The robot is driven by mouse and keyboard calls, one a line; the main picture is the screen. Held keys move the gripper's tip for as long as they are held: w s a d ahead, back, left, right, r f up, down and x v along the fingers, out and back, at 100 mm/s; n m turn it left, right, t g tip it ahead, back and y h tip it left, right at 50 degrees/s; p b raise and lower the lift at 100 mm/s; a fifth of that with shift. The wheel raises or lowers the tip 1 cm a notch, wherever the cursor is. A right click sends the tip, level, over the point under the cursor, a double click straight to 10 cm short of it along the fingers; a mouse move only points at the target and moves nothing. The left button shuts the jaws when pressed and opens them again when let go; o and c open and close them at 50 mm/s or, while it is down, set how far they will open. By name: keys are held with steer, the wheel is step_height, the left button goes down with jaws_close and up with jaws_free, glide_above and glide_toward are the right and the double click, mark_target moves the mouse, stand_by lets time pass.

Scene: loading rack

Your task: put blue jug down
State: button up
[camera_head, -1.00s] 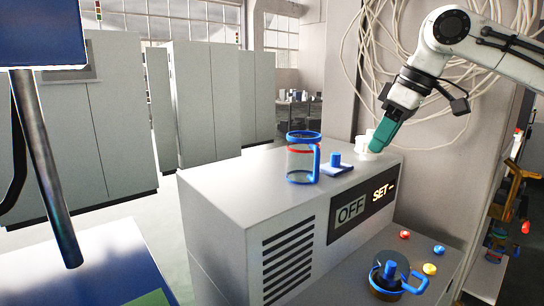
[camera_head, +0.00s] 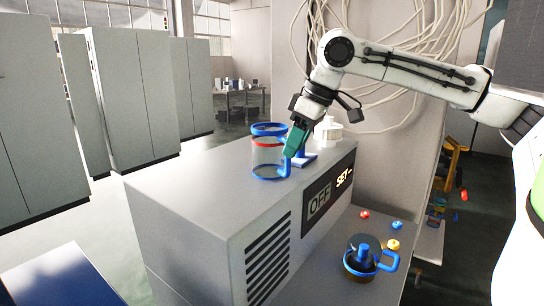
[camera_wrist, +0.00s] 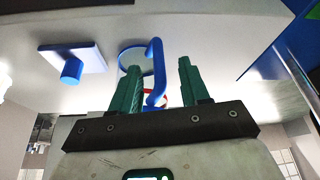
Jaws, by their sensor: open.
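The blue jug (camera_head: 268,157), clear with a blue rim, red band and blue handle, stands upright on top of the grey machine (camera_head: 190,190). My gripper (camera_head: 290,153) is at the jug's handle side, pointing down. In the wrist view, my gripper (camera_wrist: 160,85) is open, with its two green fingers on either side of the blue handle (camera_wrist: 157,65). A gap shows between the handle and the right finger; I cannot tell whether the left finger touches it. The jug's body is partly hidden behind the fingers in that view.
A square blue-knobbed lid (camera_wrist: 72,60) lies close beside the jug. A white round object (camera_head: 332,130) stands behind it on the machine. A dark pot with a blue handle (camera_head: 366,262) stands on the lower ledge by coloured buttons. The machine's near-left top is clear.

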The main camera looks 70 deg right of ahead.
mark_target(287, 173)
steer(key=shift+p+x, duration=0.4)
steer(key=shift+x, duration=2.1)
steer(key=shift+d, duration=0.1)
jaws_close()
steer(key=shift+w+r, duration=0.1)
